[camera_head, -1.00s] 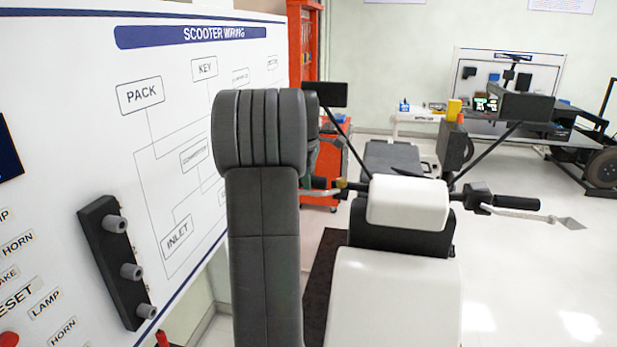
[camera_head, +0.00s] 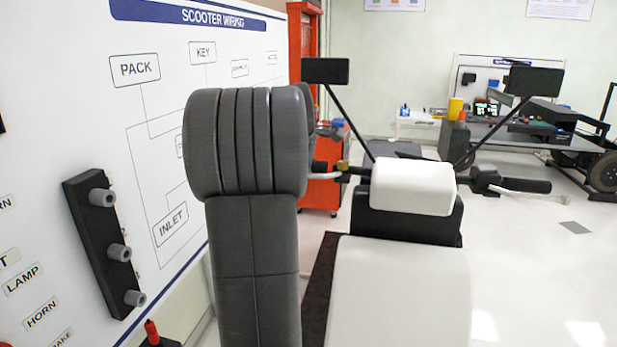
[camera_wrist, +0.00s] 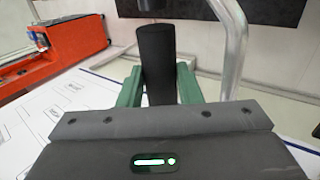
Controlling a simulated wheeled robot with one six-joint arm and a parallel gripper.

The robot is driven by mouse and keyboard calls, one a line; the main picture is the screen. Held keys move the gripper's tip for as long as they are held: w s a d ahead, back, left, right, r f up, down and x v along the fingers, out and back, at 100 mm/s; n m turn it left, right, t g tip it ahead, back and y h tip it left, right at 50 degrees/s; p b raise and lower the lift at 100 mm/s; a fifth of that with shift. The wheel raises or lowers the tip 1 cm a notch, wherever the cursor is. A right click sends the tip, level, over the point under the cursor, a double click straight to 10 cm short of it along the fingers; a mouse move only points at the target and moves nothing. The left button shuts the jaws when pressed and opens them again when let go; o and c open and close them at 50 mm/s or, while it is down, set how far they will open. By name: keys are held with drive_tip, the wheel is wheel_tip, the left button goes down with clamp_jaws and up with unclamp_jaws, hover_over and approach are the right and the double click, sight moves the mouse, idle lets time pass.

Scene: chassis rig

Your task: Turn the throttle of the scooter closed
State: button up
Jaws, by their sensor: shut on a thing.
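The scooter (camera_head: 405,290) has a pale body and a dark handlebar with two mirrors. My gripper (camera_wrist: 160,88) is shut on a black handlebar grip (camera_wrist: 155,50), which stands between its two green fingers in the wrist view. A silver lever (camera_wrist: 236,50) runs beside that grip on the right, apart from the fingers. In the head view my arm hides my gripper and the held grip at the left end of the handlebar. The other black grip (camera_head: 525,185) is in plain sight at the right end, with nothing on it.
The white scooter wiring board (camera_head: 150,110) stands close on the left, with a dark connector block (camera_head: 105,240) jutting out. A red cabinet (camera_head: 302,70) is behind it. A workbench (camera_head: 425,128) stands at the back. The floor right of the scooter is mostly clear.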

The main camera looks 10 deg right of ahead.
drive_tip(key=shift+s+a+f+t+h+b, duration=0.1)
drive_tip(key=shift+f+t+h+b, duration=0.25)
drive_tip(key=shift+t+b, duration=0.9)
drive_tip(key=shift+g+b, duration=0.35)
drive_tip(key=shift+b, duration=0.25)
drive_tip(key=shift+r, duration=0.2)
drive_tip(key=o, duration=1)
drive_tip(key=shift+c, duration=0.2)
drive_tip(key=shift+f, duration=0.1)
drive_tip(key=shift+p, duration=0.3)
